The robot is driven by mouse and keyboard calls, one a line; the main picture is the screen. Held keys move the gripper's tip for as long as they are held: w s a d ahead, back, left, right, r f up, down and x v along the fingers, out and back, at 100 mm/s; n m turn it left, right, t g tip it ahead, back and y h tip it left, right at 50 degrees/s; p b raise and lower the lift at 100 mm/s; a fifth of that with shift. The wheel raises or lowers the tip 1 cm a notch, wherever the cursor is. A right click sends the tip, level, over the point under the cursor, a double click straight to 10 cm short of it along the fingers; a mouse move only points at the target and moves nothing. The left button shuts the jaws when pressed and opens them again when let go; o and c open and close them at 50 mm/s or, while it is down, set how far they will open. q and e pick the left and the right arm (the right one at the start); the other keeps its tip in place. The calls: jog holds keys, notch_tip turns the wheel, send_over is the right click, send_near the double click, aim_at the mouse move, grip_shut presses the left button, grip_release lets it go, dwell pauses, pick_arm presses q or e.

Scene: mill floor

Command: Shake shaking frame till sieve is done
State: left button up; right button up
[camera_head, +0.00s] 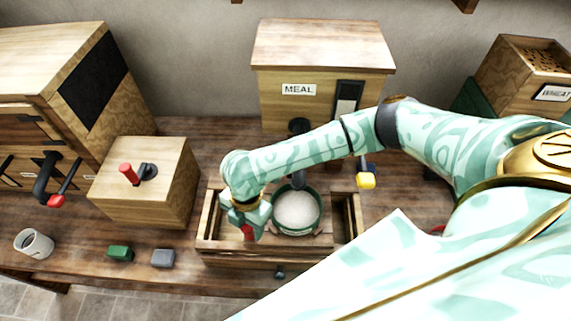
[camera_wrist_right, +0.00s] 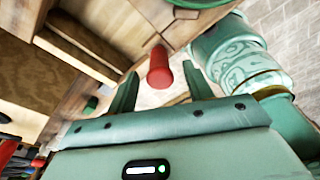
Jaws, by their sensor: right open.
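The wooden shaking frame (camera_head: 357,215) sits on the bench in the middle of the head view. A round green-rimmed sieve (camera_head: 297,210) with white meal in it rests in the frame. A red handle (camera_head: 248,232) stands at the left of the sieve. My right gripper (camera_head: 247,222) is at this handle and hides part of it. In the right wrist view, the red handle (camera_wrist_right: 160,68) shows between the two fingers of the open right gripper (camera_wrist_right: 160,82), with gaps on both sides. My left gripper is not in view.
A MEAL bin (camera_head: 320,75) stands behind the frame. A wooden box with a red-knobbed crank (camera_head: 145,180) stands to its left. A green block (camera_head: 120,253), grey block (camera_head: 163,258) and mug (camera_head: 34,243) lie along the bench front. A WHEAT bin (camera_head: 525,75) is at the back right.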

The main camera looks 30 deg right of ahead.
jog(key=c, duration=0.9)
jog(key=shift+o, duration=0.2)
jog(key=shift+w+a, duration=0.2)
jog(key=shift+a, duration=0.15)
jog(key=w+a+b, duration=0.1)
jog(key=w+a, duration=0.1)
jog(key=a, duration=0.1)
jog(key=w+a+b, duration=0.1)
jog(key=w+a, duration=0.2)
jog(key=a, duration=0.1)
jog(key=w+a+b, duration=0.1)
jog(key=w+a, duration=0.1)
jog(key=a, duration=0.2)
jog(key=shift+w+a+b, duration=0.15)
jog(key=shift+w+b, duration=0.15)
jog(key=s+d+p, duration=0.5)
jog(key=d+p, duration=0.3)
jog(key=shift+s+p, duration=0.2)
jog(key=shift+p, duration=0.1)
